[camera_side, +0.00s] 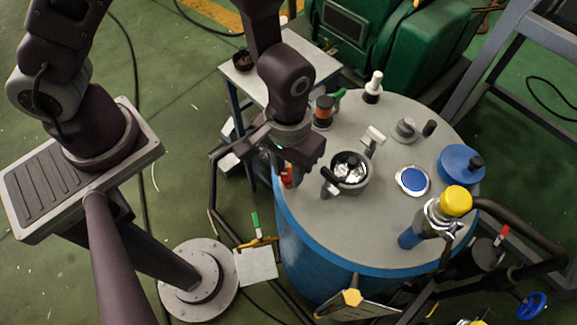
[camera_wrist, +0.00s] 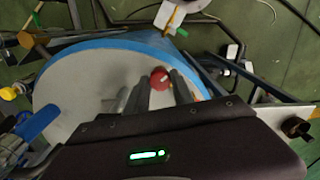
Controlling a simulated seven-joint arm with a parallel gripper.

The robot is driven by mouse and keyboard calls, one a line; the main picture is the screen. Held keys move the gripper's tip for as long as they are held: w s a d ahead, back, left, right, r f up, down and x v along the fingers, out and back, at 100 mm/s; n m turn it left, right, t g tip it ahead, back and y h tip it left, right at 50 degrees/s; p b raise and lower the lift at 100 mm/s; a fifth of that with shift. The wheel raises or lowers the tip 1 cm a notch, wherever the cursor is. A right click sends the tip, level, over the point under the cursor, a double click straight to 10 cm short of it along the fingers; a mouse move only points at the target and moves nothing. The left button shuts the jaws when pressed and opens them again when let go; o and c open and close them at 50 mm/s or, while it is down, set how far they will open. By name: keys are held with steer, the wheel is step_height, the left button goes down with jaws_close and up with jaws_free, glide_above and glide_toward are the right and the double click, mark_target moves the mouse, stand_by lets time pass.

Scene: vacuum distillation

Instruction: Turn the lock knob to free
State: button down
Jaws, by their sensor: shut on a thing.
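The lock knob is a small red round knob with a white mark (camera_wrist: 159,78). In the wrist view it sits between the fingertips of my gripper (camera_wrist: 158,88), near the edge of the grey drum top (camera_wrist: 80,85). My gripper is shut on it. In the side view my gripper (camera_side: 288,168) points down at the left edge of the drum top (camera_side: 335,225). A bit of red from the knob (camera_side: 287,178) shows below the gripper body. The fingers and most of the knob are hidden there.
On the drum top, right of my gripper, stands a round metal fitting with handles (camera_side: 350,172).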

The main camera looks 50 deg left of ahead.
stand_by(0.4)
steer(key=c, duration=1.1)
jaws_free()
steer(key=shift+r, duration=0.1)
step_height(320, 180, up, 7)
steer(key=shift+r, duration=0.2)
step_height(320, 180, up, 12)
steer(key=t+h, duration=0.2)
glide_above(289, 174)
steer(key=a, duration=0.6)
steer(key=s+a+r+m+t+y, duration=0.2)
steer(key=s+a+r+t, duration=0.1)
steer(key=s+a+r, duration=0.5)
steer(key=a, duration=0.2)
steer(key=shift+a+t, duration=0.3)
steer(key=shift+a, duration=0.05)
